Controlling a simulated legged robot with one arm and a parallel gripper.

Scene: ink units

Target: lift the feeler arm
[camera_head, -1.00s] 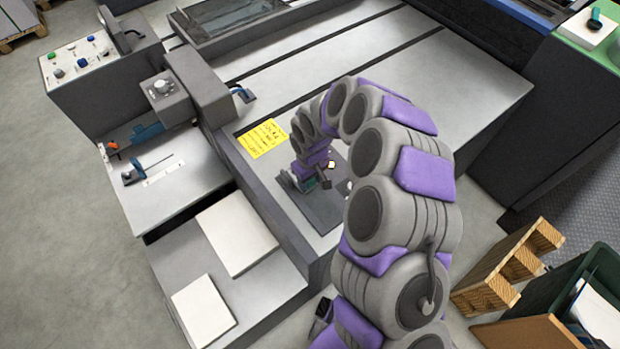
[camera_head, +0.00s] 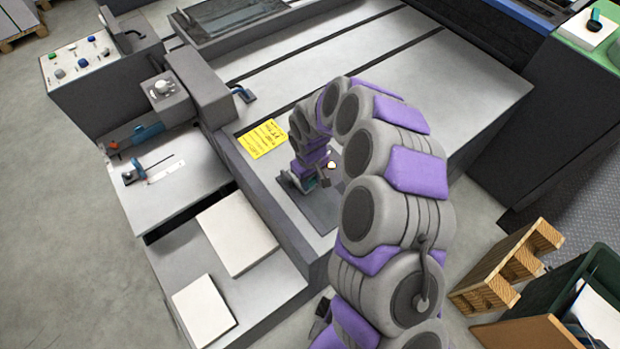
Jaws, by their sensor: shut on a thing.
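My gripper (camera_head: 304,182) is at the end of my grey and purple arm, low over a dark plate (camera_head: 321,211) set in the near end of the grey machine bed. Its jaws are shut on a small part there, which I take as the feeler arm. That part is mostly hidden by the jaws and wrist, so its shape and its height above the plate cannot be told. A small pale round spot (camera_head: 331,166) shows just right of the wrist.
A yellow label (camera_head: 263,138) lies left of my wrist. A control box (camera_head: 75,62) and a ledge with a thin-rod gauge (camera_head: 131,174) stand to the left. Two white paper stacks (camera_head: 237,233) lie at the front left. A wooden pallet (camera_head: 508,265) and a green bin (camera_head: 597,268) are at right.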

